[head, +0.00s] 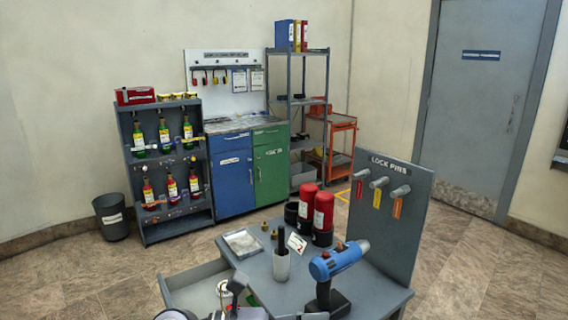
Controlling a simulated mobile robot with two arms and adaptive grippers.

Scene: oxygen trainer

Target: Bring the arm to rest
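Grey mechanical parts (236,284) show at the bottom edge, over the open drawer (190,282) of the workbench. They look like part of my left arm and gripper, but the fingers cannot be made out clearly. Whether they hold anything cannot be told. A white and red item (224,294) is partly hidden beside them. I cannot make out my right gripper in the view.
The grey workbench (265,290) carries a blue drill (338,262), red cylinders (322,212), a light cup (281,265), a white tray (242,242) and a lock-pin panel (395,215). A bottle rack (140,205), cabinets (234,180) and a bin (111,217) stand behind. Floor between is clear.

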